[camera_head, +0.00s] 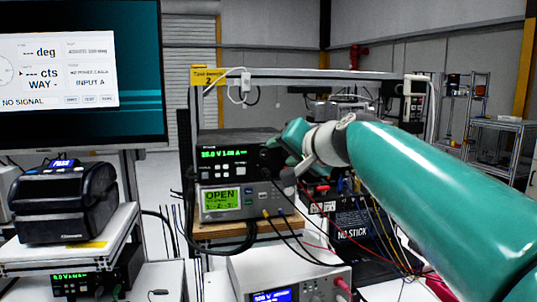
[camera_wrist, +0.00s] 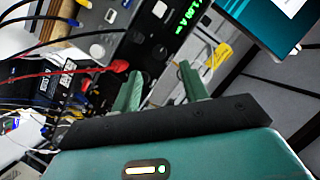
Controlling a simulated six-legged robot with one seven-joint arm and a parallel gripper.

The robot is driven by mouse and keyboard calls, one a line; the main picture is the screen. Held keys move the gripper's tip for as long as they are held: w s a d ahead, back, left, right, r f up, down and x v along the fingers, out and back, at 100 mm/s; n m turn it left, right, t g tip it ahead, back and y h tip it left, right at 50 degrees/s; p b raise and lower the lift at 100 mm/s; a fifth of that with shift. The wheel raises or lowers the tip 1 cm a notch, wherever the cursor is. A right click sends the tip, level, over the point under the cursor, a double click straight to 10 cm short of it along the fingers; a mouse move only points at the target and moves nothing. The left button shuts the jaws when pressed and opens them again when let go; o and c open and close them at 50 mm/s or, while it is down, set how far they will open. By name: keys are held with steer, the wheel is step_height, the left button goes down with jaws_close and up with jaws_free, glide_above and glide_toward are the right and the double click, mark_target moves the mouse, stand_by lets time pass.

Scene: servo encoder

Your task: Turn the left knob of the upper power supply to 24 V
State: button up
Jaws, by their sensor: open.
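The upper power supply (camera_head: 212,141) is a black box with a green display that seems to read about 15.0 V and 1.00 A. It sits on top of another instrument with a green screen reading OPEN (camera_head: 220,199). My gripper (camera_head: 281,146) is at the right end of its front panel and hides part of the knob area. In the wrist view, my open gripper (camera_wrist: 160,70) has its two green fingers apart, pointing at the panel. A dark round knob (camera_wrist: 159,52) shows just beyond the gap between the fingertips. I cannot tell whether the fingers touch it.
Yellow, black and red cables (camera_head: 290,235) hang from the instruments below my gripper. A shelf (camera_head: 300,74) spans above the power supply. A large monitor (camera_head: 80,75) stands at left, above a black device (camera_head: 65,200). A white instrument (camera_head: 285,275) is in front below.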

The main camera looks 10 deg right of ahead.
mark_target(266, 154)
steer(key=x, duration=0.7)
steer(key=shift+s+r, duration=0.1)
steer(key=shift+s, duration=0.05)
jaws_close()
steer(key=n+h, duration=0.1)
steer(key=n, duration=0.1)
steer(key=shift+a+n+h, duration=0.1)
steer(key=shift+n+h, duration=0.2)
steer(key=shift+n, duration=0.1)
steer(key=shift+a+r+n+g+h, duration=0.15)
steer(key=shift+n+g+h, duration=0.15)
steer(key=shift+n+h, duration=0.85)
steer(key=shift+n, duration=0.25)
